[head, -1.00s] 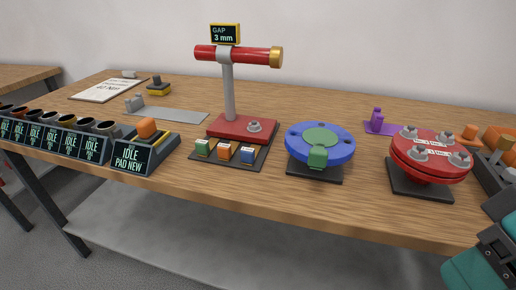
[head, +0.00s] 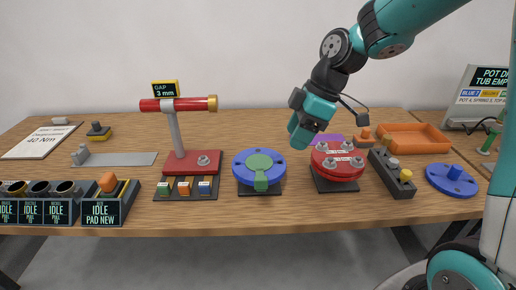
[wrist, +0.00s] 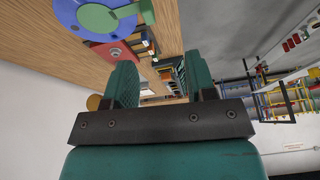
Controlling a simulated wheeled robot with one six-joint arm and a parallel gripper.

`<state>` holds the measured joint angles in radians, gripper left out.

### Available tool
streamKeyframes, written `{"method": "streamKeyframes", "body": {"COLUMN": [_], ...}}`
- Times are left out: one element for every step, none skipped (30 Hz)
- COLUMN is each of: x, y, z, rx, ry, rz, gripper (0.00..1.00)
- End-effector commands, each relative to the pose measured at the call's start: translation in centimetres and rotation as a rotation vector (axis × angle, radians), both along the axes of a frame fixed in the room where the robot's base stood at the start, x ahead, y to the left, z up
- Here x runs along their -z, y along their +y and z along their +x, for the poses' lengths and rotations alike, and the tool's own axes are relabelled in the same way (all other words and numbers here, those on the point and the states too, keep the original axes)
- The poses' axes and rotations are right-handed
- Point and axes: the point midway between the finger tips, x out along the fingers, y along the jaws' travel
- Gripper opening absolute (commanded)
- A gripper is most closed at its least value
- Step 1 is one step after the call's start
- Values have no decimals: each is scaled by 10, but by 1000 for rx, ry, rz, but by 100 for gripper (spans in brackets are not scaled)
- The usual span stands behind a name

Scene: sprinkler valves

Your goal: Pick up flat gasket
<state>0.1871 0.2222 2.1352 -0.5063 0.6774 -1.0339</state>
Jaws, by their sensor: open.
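A flat green disc with a raised green tab (head: 261,176) lies on the blue round flange (head: 242,180); it looks like a gasket, but I cannot be sure it is the flat gasket. Both also show in the wrist view, the green disc (wrist: 102,17) at upper left on the blue flange (wrist: 66,14). Small green, orange and blue pieces, such as the green one (head: 163,188), sit in a dark tray left of the flange. My gripper (head: 299,136) is open and empty, in the air above the bench, right of the blue flange. Its fingers (wrist: 160,78) stand apart in the wrist view.
The red bolted flange (head: 325,165) stands right of the blue one. A red stand with a GAP 3 mm sign (head: 165,89) rises at left. An orange tray (head: 415,138), a dark block with knobs and a blue flanged part (head: 453,180) are at right.

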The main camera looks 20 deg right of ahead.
Motion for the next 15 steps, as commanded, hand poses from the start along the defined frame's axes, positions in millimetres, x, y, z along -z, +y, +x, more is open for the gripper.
{"method": "streamKeyframes", "body": {"x": [-8,-7,-5,-2,2,8,14,20,29,35,42,50,56,63,71], "y": [-9,-13,-16,-16,-16,-14,-11,-9,-5,-2,0,4,7,9,12], "z": [7,11,14,15,17,18,18,18,19,20,21,22,23,23,25], "rx": [-18,-31,-44,-52,-57,-60,-63,-64,-65,-64,-64,-64,-64,-64,-64], "ry": [-11,-18,-26,-29,-31,-31,-31,-30,-29,-30,-29,-29,-29,-28,-28], "rz": [-2,-4,-5,-5,-6,-6,-6,-6,-6,-6,-7,-6,-6,-6,-8], "gripper": [51,51,51,51,51,51,51,51,51,51,51,51,51,51,51]}}
